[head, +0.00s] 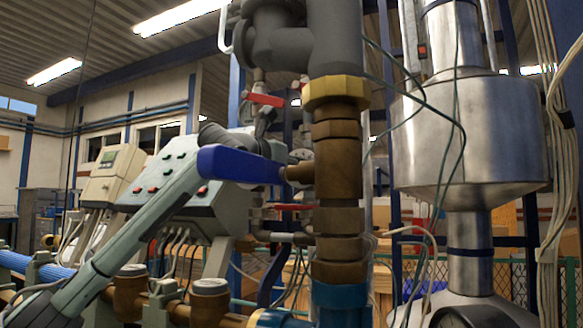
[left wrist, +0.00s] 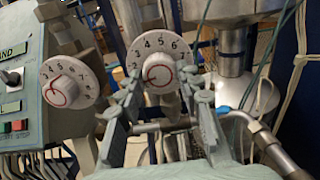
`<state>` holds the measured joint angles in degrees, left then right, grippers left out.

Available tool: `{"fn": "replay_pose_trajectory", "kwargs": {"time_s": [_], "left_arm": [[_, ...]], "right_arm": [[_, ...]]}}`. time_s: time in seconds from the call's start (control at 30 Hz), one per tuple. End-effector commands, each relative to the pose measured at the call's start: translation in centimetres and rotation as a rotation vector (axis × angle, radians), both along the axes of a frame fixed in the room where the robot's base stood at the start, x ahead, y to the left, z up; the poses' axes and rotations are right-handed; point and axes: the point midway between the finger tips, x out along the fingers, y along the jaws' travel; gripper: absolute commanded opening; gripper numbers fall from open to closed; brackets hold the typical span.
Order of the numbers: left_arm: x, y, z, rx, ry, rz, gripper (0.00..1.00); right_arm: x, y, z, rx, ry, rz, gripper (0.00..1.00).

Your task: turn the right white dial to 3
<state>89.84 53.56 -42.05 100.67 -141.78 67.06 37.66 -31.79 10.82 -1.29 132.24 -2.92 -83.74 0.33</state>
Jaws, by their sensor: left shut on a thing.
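The right white dial (left wrist: 160,46) is in the upper middle of the left wrist view. Its face shows black numbers, with 3, 4, 5 and 6 readable, and its round white knob (left wrist: 158,73) has a red ring. I cannot tell which number it is set to. My left gripper (left wrist: 161,84) is shut on this dial's knob, with one finger on each side. The left white dial (left wrist: 68,80) stands apart, to the left of the fingers. In the head view my left arm comes in from the lower left, and its fingers and both dials cannot be made out. My right gripper is not in view.
In the head view a blue lever (head: 240,165) and a thick brown pipe (head: 338,160) stand in front of the grey control box (head: 175,185). A silver tank (head: 465,135) is at the right. A green-grey panel (left wrist: 20,75) edges the left of the left wrist view.

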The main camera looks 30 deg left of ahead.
Motion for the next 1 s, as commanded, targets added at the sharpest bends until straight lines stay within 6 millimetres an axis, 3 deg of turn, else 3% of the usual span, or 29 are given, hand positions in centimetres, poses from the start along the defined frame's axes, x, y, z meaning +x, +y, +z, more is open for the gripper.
{"fn": "replay_pose_trajectory", "kwargs": {"time_s": [0.5,1.0], "left_arm": [[0.0,0.0,0.0,0.379,0.022,0.001,0.06],[0.0,0.0,0.1,0.803,0.045,0.0,0.06]], "right_arm": [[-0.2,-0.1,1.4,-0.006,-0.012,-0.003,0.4],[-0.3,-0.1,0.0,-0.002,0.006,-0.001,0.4]]}}
